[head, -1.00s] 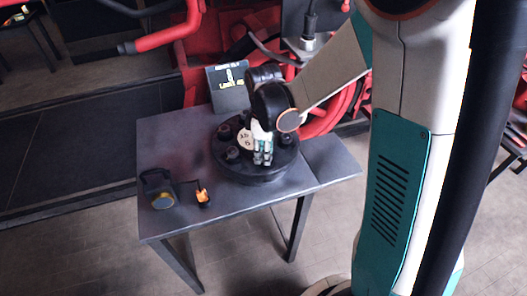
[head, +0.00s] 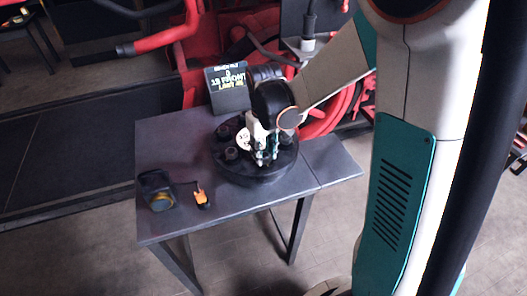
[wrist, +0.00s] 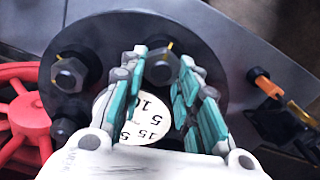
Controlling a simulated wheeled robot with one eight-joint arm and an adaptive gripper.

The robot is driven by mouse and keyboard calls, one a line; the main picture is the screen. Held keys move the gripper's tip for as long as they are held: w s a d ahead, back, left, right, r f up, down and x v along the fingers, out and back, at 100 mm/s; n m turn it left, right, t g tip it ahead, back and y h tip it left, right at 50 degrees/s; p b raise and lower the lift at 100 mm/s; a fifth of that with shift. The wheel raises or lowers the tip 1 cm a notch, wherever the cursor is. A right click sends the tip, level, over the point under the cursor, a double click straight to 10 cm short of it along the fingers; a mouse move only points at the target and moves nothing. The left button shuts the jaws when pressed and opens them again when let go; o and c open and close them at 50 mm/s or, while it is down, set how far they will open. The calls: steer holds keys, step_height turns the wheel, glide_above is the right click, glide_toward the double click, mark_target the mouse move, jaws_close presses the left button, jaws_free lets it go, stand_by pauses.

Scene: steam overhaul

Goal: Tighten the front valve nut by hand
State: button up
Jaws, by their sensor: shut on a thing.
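A round black valve cover (head: 255,178) lies on the grey table, with a white numbered dial (head: 243,138) in its middle. Several dark hex nuts sit on studs around its rim. My gripper (head: 267,160) points down over the front of the cover. In the wrist view its teal-padded fingers (wrist: 160,85) are shut on the front valve nut (wrist: 161,66), one on each side. That nut is mostly hidden by the fingers in the head view. Two other nuts (wrist: 70,74) (wrist: 64,130) stand at the left in the wrist view.
A small display (head: 228,88) with yellow and white text, apparently including "FRONT", stands at the table's back. A dark device (head: 157,190) and an orange-and-black item (head: 201,196) lie at the front left. Red pipes (head: 165,38) run behind. The table's right end (head: 335,162) is clear.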

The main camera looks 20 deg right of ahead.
steer(key=shift+m, duration=1.2)
steer(key=o, duration=1.1)
steer(key=shift+c, duration=0.2)
step_height(320, 180, up, 12)
